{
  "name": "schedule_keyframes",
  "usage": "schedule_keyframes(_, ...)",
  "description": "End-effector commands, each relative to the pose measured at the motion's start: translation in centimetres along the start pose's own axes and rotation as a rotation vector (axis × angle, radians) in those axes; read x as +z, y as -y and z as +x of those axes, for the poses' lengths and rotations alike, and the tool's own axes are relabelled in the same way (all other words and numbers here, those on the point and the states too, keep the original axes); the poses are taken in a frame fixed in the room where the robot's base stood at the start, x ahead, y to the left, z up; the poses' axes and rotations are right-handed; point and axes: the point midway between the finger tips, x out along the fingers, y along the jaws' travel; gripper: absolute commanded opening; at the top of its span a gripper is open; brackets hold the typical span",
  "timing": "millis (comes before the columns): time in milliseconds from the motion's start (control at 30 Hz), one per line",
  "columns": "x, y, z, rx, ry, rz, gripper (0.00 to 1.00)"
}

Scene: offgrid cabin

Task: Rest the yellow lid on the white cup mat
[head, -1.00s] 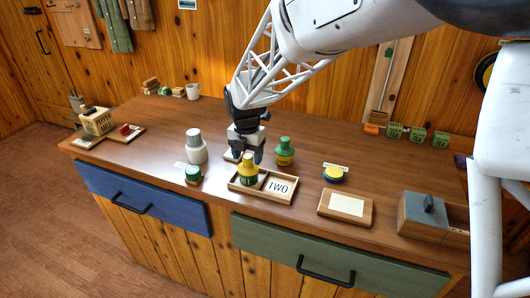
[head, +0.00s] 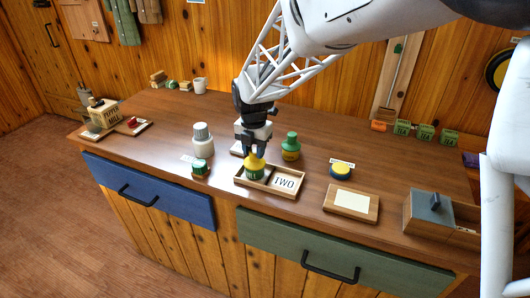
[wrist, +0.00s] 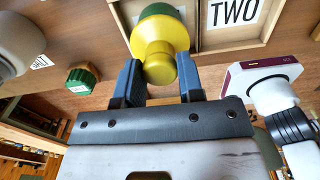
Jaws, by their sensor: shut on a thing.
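The yellow lid (head: 254,161) is on top of a green jar (head: 254,173) standing in the left compartment of a wooden tray (head: 291,194). My gripper (head: 255,150) is above the jar, pointing down, shut on the yellow lid. In the wrist view the blue fingers of my gripper (wrist: 158,75) are on both sides of the yellow lid (wrist: 160,50), with the green jar (wrist: 158,11) beyond it. A wooden board with a white panel (head: 352,201) lies to the right, clear.
A white bottle (head: 203,142) and a small green-topped jar (head: 199,167) stand to the left.

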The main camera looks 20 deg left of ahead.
Motion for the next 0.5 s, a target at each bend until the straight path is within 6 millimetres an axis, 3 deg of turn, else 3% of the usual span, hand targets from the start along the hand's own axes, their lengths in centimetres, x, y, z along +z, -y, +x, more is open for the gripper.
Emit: schedule_keyframes(500, 0.0, 0.0, -0.74, 0.0, 0.0, 0.0, 0.08)
